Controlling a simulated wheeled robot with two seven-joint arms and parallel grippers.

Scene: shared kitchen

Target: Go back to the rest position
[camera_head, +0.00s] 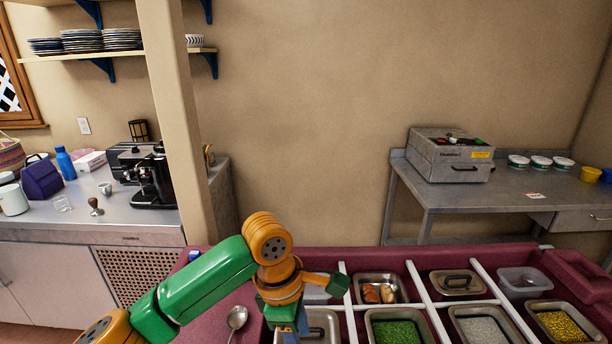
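My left arm, green and orange, reaches in from the bottom left over the maroon counter (213,310). My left gripper (291,332) points down at the bottom edge of the view, above the left end of the row of food pans. Its fingertips are cut off or hidden, so I cannot tell whether it is open or shut or holds anything. My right arm and gripper are not in view.
A metal spoon (236,319) lies left of my gripper. Pans of green bits (394,333), yellow bits (561,325) and browned food (379,293) are to its right. A grey machine (450,160) stands on the back table. A coffee machine (152,177) is at the left.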

